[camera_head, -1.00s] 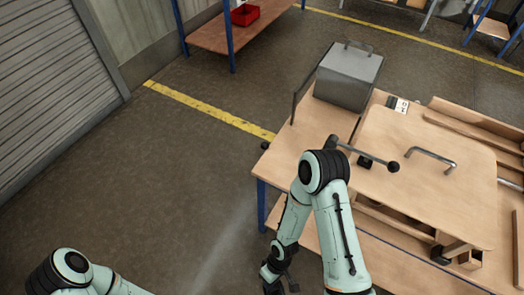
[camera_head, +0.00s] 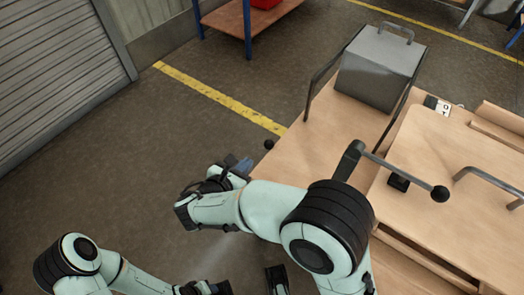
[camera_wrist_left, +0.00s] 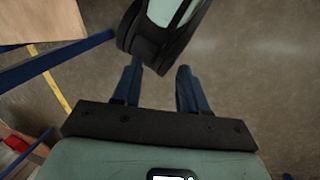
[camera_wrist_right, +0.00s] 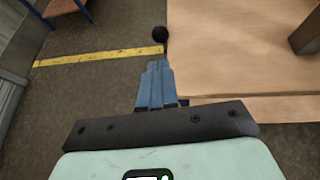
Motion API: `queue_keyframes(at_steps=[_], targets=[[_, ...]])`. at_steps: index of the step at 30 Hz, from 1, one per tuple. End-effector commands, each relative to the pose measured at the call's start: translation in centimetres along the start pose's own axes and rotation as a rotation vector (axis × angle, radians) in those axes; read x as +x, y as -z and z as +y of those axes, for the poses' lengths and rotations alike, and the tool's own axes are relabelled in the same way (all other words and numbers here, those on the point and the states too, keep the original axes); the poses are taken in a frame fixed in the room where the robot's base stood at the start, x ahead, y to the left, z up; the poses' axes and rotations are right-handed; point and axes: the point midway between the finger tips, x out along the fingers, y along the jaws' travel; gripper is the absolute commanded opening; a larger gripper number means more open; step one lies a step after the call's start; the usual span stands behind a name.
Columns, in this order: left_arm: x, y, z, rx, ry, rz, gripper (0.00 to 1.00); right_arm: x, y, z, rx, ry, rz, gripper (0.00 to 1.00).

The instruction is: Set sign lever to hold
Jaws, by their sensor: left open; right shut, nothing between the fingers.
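A lever with a grey rod and black ball knob (camera_head: 440,193) stands at the near left of the wooden panel (camera_head: 445,150). Its rod runs down and right from a dark upright pivot (camera_head: 350,160). A second black ball (camera_head: 268,144) sits at the table's left edge; its stem is not visible. I cannot tell which one is the sign lever. My right gripper (camera_head: 240,165) is shut and empty near that edge. In the right wrist view its fingers (camera_wrist_right: 157,68) point toward the black ball (camera_wrist_right: 160,33), apart from it in the picture. My left gripper (camera_wrist_left: 158,76) is open and empty.
A small white plate (camera_head: 437,105) lies beside the panel, which has a grey handle (camera_head: 485,185). The floor left of the table is clear.

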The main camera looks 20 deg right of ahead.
Motion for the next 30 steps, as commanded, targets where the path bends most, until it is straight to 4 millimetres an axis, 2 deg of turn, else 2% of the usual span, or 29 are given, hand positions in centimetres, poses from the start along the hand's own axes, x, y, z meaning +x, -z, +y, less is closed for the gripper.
queue_keyframes(at_steps=[5, 8, 15, 21, 30], targets=[[0.1, 0.1, 0.0, 0.0, 0.0, 0.002, 0.43, 0.4, 0.1, -0.1, 0.0, 0.002, 0.002, 0.0], [0.4, 0.5, -0.1, -0.001, 0.001, 0.012, 0.43, 1.5, 0.2, -0.1, 0.0, 0.005, 0.001, 0.0], [1.7, 2.3, -0.7, -0.005, 0.004, 0.063, 0.43, 5.9, 0.4, -0.1, 0.0, 0.005, 0.003, 0.0], [2.4, 3.7, -1.0, -0.008, 0.006, 0.1, 0.43, 8.9, 0.3, -0.1, 0.0, 0.004, 0.003, 0.0], [2.6, 4.3, -1.1, -0.009, 0.007, 0.12, 0.43, 10.1, 0.2, -0.1, 0.0, 0.001, 0.003, 0.0]])
